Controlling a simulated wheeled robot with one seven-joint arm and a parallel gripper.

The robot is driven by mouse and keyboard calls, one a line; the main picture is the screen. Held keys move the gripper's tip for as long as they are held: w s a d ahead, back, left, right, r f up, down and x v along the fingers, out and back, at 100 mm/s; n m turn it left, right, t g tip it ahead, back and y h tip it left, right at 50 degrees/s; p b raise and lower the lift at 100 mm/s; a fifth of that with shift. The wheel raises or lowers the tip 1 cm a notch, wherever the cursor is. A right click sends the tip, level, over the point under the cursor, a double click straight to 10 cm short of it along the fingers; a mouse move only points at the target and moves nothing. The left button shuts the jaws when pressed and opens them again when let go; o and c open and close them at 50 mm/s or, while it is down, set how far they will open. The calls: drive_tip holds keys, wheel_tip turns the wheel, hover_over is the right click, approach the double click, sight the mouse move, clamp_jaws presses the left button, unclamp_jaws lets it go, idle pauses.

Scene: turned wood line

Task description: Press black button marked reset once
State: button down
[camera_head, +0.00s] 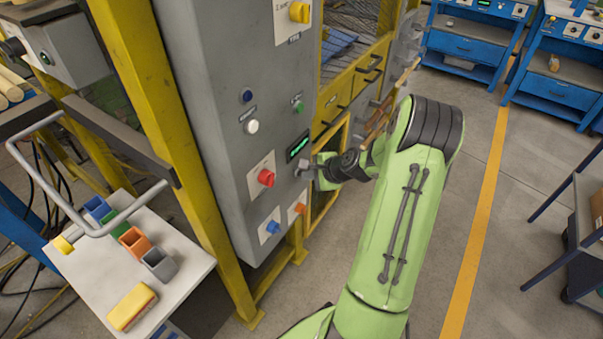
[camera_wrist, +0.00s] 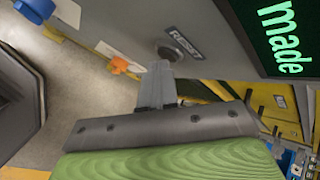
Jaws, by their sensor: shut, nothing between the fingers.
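The black reset button (camera_wrist: 171,53) shows in the wrist view as a dark round cap on the grey panel, beside a label reading RESET (camera_wrist: 184,42). My gripper (camera_wrist: 160,66) is shut and empty, its fingertips pointing at the button and overlapping its lower edge in the picture. I cannot tell whether they touch it. In the head view my gripper (camera_head: 306,170) is at the right edge of the grey control cabinet (camera_head: 232,100), just below the green display (camera_head: 298,147). The button cannot be made out clearly there.
Near the gripper on the panel are a red knob (camera_head: 266,178), a blue knob (camera_head: 272,228) and an orange knob (camera_head: 299,208). A white button (camera_head: 252,127) is higher up. A yellow frame post (camera_head: 165,110) and a trolley (camera_head: 190,262) stand left.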

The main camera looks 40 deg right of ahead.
drive_tip(key=shift+s+d, duration=0.2)
drive_tip(key=shift+s, duration=0.5)
drive_tip(key=shift+s+d, duration=0.3)
drive_tip(key=shift+s, duration=0.5)
drive_tip(key=shift+s+d, duration=0.25)
drive_tip(key=shift+s, duration=0.55)
drive_tip(key=shift+s+d, duration=0.3)
drive_tip(key=shift+s, duration=0.5)
